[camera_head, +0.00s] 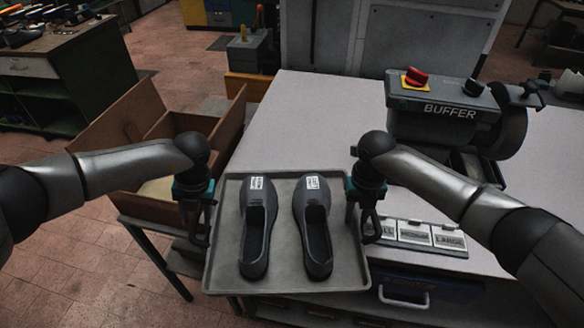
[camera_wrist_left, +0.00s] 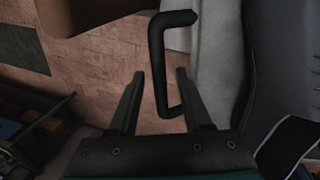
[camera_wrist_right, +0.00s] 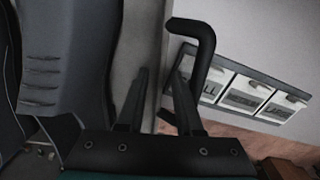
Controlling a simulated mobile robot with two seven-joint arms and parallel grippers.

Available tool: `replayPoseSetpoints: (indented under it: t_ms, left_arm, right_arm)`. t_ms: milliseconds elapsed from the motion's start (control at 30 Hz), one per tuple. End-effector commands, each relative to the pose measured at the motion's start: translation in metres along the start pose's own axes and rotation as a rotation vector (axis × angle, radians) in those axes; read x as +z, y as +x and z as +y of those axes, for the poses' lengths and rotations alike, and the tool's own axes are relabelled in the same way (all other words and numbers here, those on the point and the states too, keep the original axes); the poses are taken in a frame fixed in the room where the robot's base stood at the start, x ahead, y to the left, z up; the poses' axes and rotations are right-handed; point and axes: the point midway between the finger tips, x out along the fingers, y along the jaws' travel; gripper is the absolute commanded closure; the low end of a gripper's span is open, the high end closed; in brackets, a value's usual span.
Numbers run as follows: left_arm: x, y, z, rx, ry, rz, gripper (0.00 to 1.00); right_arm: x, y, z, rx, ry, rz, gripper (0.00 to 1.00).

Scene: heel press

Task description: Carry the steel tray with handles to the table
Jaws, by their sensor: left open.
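The steel tray (camera_head: 225,278) is grey, with a raised rim, and lies at the near left corner of the light table. Two dark grey shoes (camera_head: 257,228) (camera_head: 318,226) with white labels rest on it. My left gripper (camera_head: 197,228) is open at its left side; in the left wrist view the black left handle (camera_wrist_left: 160,80) shows between the parted fingers. My right gripper (camera_head: 369,226) is at its right side with fingers apart. In the right wrist view the black right handle (camera_wrist_right: 202,65) appears beside and partly behind the right finger. Contact is unclear.
A buffer machine (camera_head: 440,110) with a red button stands at the back right of the table (camera_head: 310,115). Size-labelled bins (camera_head: 431,237) lie right of my right gripper. An open brown box (camera_head: 150,135) stands to the left. The table's middle is clear.

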Motion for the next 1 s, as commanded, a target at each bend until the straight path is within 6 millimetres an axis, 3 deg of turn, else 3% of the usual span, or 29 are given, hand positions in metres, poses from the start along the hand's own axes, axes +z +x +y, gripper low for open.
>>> replayPoseSetpoints:
  t_ms: [500, 767, 1000]
  left_arm:
    - [0.001, -0.098, 0.000, -0.001, -0.001, -0.003, 0.51]
    - [0.000, -0.113, 0.001, 0.001, -0.002, -0.001, 0.51]
    - [0.000, -0.112, 0.001, 0.001, -0.002, -0.001, 0.51]
  right_arm:
    - [0.000, 0.000, 0.001, 0.001, -0.001, 0.000, 0.65]
    - [0.001, -0.007, 0.000, 0.001, -0.002, -0.002, 0.65]
    - [0.001, -0.051, 0.000, 0.000, -0.002, -0.006, 0.65]
